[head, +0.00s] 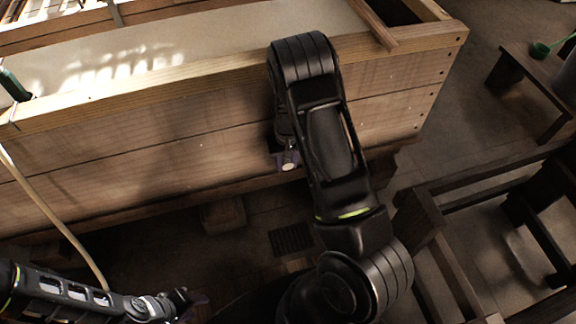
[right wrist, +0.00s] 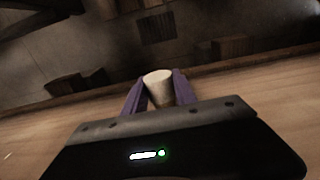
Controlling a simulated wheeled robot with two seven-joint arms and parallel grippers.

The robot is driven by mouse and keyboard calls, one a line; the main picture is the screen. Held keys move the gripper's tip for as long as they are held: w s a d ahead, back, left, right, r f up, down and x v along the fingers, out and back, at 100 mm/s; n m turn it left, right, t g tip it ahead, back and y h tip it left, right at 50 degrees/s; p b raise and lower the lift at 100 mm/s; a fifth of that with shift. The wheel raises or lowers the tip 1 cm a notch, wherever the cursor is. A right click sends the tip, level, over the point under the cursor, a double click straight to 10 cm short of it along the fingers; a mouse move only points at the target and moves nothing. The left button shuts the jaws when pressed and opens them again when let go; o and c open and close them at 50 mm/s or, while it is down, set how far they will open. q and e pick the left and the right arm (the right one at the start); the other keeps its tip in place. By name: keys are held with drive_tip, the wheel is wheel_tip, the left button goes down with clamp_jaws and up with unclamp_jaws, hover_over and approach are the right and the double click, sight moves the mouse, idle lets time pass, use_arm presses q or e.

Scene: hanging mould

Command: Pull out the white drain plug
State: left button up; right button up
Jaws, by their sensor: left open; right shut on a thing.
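The white drain plug (right wrist: 159,86) sits between the two purple fingers of my right gripper (right wrist: 160,92) in the right wrist view. The fingers are shut on it. In the head view the plug (head: 289,166) shows as a small pale knob low on the front wall of the wooden vat (head: 120,145), with my right gripper (head: 288,160) around it, mostly behind my arm. I cannot tell how deep the plug sits in the wall. My left gripper (head: 192,303) is open and empty at the lower left, partly dark and away from the vat.
A floor drain grate (head: 291,239) lies on the floor below the vat. A pale hose (head: 55,222) hangs at the left.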

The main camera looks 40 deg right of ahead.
clamp_jaws()
drive_tip(key=shift+s+a+f+p, duration=0.1)
drive_tip(key=shift+s+a+p, duration=0.15)
drive_tip(key=shift+s, duration=0.5)
drive_tip(key=shift+s+a+r+p, duration=0.1)
drive_tip(key=shift+s+a+p, duration=0.15)
drive_tip(key=shift+s, duration=0.45)
drive_tip(key=shift+s+a+f+p, duration=0.15)
drive_tip(key=shift+s+a, duration=0.1)
drive_tip(key=shift+s, duration=0.5)
drive_tip(key=o, duration=1.2)
unclamp_jaws()
drive_tip(key=shift+w+r, duration=0.1)
drive_tip(key=shift+r, duration=0.1)
drive_tip(key=shift+r+p, duration=0.6)
drive_tip(key=shift+r, duration=3.25)
